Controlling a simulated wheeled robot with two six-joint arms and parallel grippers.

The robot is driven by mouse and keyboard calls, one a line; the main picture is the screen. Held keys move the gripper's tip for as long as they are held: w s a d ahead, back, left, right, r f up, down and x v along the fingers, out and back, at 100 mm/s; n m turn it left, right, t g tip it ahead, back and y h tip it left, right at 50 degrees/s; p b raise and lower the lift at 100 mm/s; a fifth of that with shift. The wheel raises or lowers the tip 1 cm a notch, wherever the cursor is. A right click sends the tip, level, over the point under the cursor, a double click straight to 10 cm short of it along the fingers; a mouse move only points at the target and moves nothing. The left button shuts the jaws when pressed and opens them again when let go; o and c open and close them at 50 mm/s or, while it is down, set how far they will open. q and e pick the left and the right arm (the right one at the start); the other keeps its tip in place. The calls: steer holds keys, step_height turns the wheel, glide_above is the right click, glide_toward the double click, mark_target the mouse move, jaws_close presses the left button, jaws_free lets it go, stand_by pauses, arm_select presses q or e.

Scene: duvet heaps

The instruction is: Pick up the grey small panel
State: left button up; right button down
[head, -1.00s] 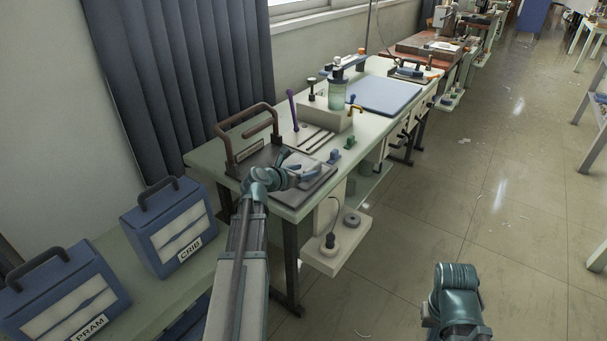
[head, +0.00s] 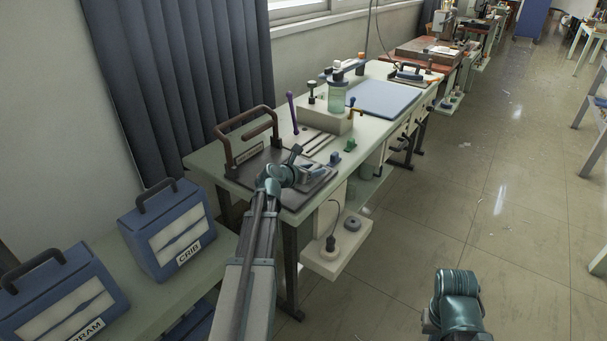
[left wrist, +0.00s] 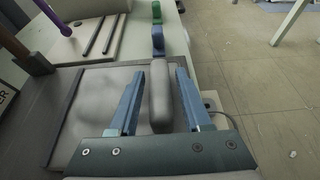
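A grey padded, upright narrow piece (left wrist: 160,97), which looks like the grey small panel, stands at the front edge of a dark grey plate in the left wrist view. My left gripper (left wrist: 159,80) is open. Its two blue fingers lie on either side of the grey piece, with a gap on each side. In the head view my left gripper (head: 310,172) is over the near end of the workbench and hides most of the piece. My right arm shows at the bottom right of the head view; its fingers cannot be made out.
The dark plate (left wrist: 95,100) lies on the pale workbench (head: 205,158), with a brown bar handle (head: 248,132) at its back. A purple stick (head: 292,110), a green block (head: 350,145) and a blue block (head: 335,158) stand beyond. Blue cases (head: 165,230) are at left.

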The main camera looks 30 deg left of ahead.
arm_select(q)
jaws_close()
steer(key=shift+r, duration=0.2)
arm_select(e)
steer(key=shift+r, duration=0.15)
